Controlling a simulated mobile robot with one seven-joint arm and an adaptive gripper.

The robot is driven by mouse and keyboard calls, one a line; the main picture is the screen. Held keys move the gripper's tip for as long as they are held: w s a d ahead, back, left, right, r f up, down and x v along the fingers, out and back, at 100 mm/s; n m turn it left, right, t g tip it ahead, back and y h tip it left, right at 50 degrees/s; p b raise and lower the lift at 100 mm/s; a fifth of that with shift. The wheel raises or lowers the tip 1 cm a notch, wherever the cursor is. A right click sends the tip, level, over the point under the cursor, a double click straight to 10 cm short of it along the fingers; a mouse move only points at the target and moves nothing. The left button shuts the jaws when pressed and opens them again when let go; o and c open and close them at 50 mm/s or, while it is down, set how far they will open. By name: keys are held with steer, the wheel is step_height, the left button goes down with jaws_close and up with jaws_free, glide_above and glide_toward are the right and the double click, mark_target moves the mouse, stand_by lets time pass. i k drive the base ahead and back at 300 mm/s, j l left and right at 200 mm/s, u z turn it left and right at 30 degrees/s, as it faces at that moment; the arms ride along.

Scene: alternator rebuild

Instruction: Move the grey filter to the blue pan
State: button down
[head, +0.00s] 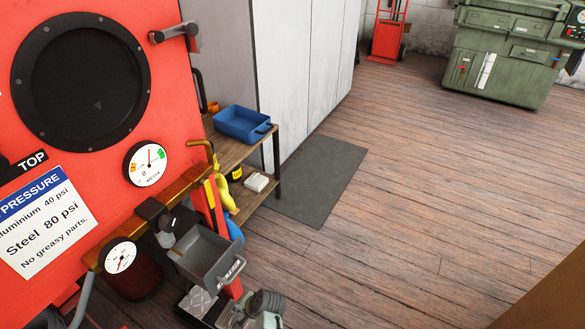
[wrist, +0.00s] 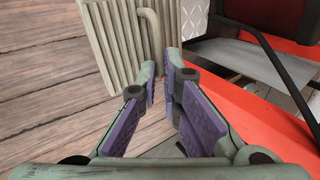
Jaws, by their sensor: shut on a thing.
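The grey filter (wrist: 120,45) is a pale grey ribbed block with a bent bar handle. It fills the upper left of the wrist view. My gripper (wrist: 161,84), with purple pads, is shut on its handle, whose lower end goes between the fingertips. In the head view, dark grey and pale green parts crowd the bottom edge; I cannot clearly pick out the filter among them. The blue pan (head: 241,124) sits on the top of a wooden shelf unit, farther back, and looks empty. My gripper is well apart from it.
The red cabinet (head: 180,75) with gauges stands at the left. A grey bin (head: 207,257) sticks out at its front. The wooden shelf (head: 226,153) also holds a yellow item and a white block. The plank floor (head: 400,190) and dark mat (head: 320,180) are clear at the right.

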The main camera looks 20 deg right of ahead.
mark_target(246, 125)
steer(key=i+l+z, duration=0.1)
steer(key=z, duration=0.3)
steer(key=i+l+z, duration=0.15)
steer(key=z, duration=0.25)
steer(key=i+l+z, duration=0.15)
steer(key=z, duration=0.25)
steer(key=i+l+u, duration=0.1)
steer(key=i, duration=0.3)
steer(key=i+l+u, duration=0.1)
steer(key=i+l, duration=0.2)
steer(key=i+l+u, duration=0.1)
steer(key=u, duration=0.3)
steer(key=i+l+u, duration=0.15)
steer(key=u, duration=0.25)
steer(key=i+l+u, duration=0.15)
steer(key=u, duration=0.25)
